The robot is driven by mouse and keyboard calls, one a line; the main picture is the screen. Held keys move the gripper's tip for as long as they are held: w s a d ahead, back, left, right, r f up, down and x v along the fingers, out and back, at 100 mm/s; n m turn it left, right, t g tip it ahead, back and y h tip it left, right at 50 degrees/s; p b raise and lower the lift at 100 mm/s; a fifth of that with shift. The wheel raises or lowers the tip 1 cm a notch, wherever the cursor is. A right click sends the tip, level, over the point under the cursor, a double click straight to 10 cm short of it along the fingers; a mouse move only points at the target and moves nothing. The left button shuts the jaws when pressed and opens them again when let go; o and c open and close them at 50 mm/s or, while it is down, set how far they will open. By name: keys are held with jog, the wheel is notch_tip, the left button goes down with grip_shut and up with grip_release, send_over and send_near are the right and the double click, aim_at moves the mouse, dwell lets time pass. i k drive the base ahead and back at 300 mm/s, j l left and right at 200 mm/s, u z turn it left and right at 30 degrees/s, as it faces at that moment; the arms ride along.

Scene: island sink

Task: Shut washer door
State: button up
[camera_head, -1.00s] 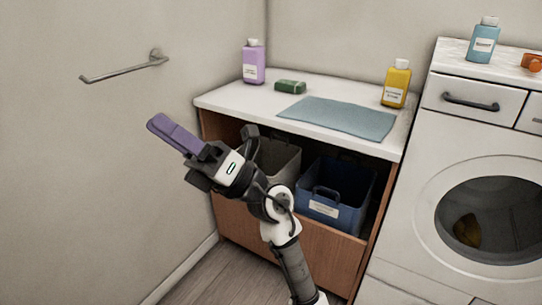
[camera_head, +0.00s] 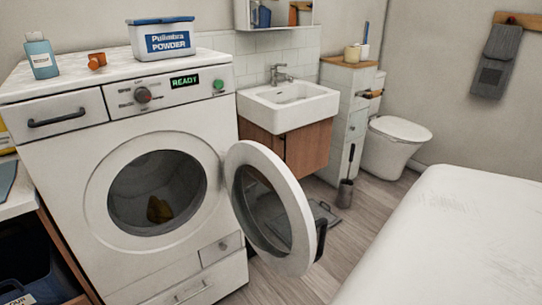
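The white washer (camera_head: 100,160) stands at the left in the head view, with its round drum opening uncovered. A yellowish item (camera_head: 159,209) lies inside the drum. The washer door (camera_head: 283,194) is a white ring with dark glass, hinged at the right of the opening and swung wide out into the room. A dark handle (camera_head: 321,238) sits on its outer right edge. The display on the washer reads READY. My gripper is out of view.
A white sink (camera_head: 288,105) over a brown cabinet and a toilet (camera_head: 396,143) stand behind the door. A white surface (camera_head: 455,240) fills the lower right. Wooden floor (camera_head: 325,260) shows between it and the door. A powder box (camera_head: 163,38) stands on the washer.

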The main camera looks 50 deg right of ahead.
aim_at(303, 254)
jog(key=k+l, duration=0.1)
jog(key=l, duration=0.9)
jog(key=k+l, duration=0.15)
jog(key=l, duration=0.8)
jog(key=k+l+u, duration=0.1)
jog(key=l, duration=0.4)
jog(key=k+l, duration=0.15)
jog(key=l, duration=0.3)
jog(key=l+u, duration=0.1)
jog(key=l, duration=0.45)
jog(key=k+l, duration=0.15)
jog(key=l, duration=0.4)
jog(key=u, duration=0.05)
